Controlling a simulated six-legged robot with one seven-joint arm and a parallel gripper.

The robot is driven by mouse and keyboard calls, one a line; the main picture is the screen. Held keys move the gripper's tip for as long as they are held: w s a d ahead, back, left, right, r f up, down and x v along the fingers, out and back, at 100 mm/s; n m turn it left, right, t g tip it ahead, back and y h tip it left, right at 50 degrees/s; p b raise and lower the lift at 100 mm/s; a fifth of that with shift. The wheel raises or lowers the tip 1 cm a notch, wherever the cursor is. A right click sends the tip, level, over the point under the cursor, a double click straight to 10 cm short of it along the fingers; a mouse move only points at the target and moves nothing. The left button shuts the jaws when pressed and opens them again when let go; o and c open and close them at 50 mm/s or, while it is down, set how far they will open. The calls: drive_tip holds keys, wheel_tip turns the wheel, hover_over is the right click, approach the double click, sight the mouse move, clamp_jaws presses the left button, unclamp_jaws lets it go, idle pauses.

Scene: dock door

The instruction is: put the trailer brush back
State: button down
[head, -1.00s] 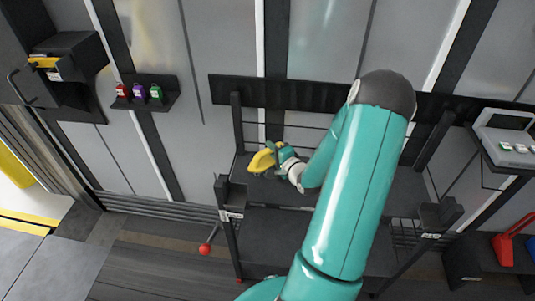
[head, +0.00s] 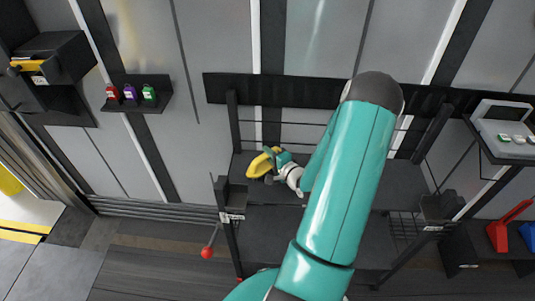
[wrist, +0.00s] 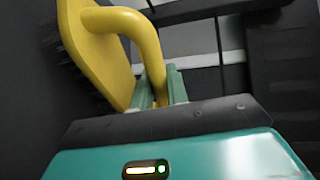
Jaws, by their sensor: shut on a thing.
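The trailer brush is yellow with dark bristles and a curved handle. In the head view the brush (head: 261,164) is over the dark shelf of the rack (head: 350,172), near its left post. My gripper (head: 275,158) is shut on its handle. In the wrist view the yellow brush (wrist: 103,50) fills the upper left, its bristles facing left, and the handle passes down between the green fingers of my gripper (wrist: 160,92). My arm hides part of the shelf. I cannot tell whether the brush touches the shelf.
A small bin with a label (head: 232,200) sits at the rack's left post, and another bin (head: 438,208) at the right. A red-ball lever (head: 207,252) sticks out at lower left. Small bottles (head: 130,94) stand on a wall shelf. A black box (head: 55,62) hangs at upper left.

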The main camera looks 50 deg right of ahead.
drive_tip(key=c, duration=1.8)
unclamp_jaws()
drive_tip(key=shift+s+f, duration=0.1)
drive_tip(key=shift+s, duration=0.05)
drive_tip(key=o, duration=0.4)
drive_tip(key=shift+o, duration=0.2)
